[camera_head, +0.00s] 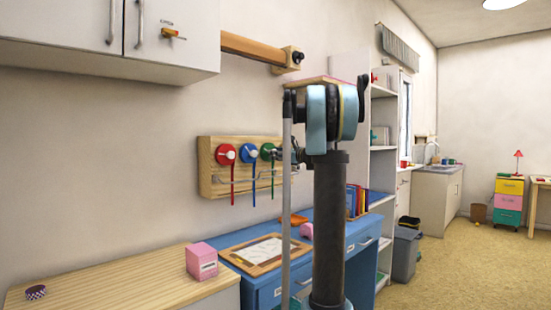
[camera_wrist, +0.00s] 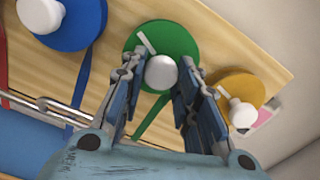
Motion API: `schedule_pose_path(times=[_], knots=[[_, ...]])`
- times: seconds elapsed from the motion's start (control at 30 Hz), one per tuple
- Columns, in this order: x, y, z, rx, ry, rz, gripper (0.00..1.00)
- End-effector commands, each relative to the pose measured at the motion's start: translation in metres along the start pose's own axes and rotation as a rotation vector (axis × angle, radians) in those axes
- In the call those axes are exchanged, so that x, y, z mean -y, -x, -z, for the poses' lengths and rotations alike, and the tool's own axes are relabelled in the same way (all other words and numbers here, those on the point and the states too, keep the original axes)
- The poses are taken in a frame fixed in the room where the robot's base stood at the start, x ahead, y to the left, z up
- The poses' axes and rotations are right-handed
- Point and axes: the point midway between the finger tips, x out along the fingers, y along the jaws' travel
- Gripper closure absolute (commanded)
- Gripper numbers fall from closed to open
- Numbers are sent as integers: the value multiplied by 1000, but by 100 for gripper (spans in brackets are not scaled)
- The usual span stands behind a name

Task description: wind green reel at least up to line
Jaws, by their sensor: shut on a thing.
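My gripper (camera_wrist: 158,80) is shut on the white knob, one finger on each side. A green ribbon (camera_wrist: 151,115) runs down from the reel between my fingers. In the head view the green reel (camera_head: 267,151) shows left of my arm, and its ribbon (camera_head: 272,180) hangs down the board. I cannot clearly tell which mark is the line.
The wooden board (camera_head: 208,170) also bears a red reel (camera_head: 226,154), a blue reel (camera_head: 248,153) and, in the wrist view, an orange-yellow reel (camera_wrist: 240,90) close right of my fingers. A metal rail (camera_wrist: 40,103) crosses below the reels. A blue desk (camera_head: 270,285) stands beneath.

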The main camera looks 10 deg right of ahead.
Motion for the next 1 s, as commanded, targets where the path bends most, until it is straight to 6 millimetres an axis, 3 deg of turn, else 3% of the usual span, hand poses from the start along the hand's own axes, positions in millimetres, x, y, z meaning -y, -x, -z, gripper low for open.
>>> schedule_pose_path(times=[1.0], knots=[[0, 0, 0, 1, 965, -3, 95]])
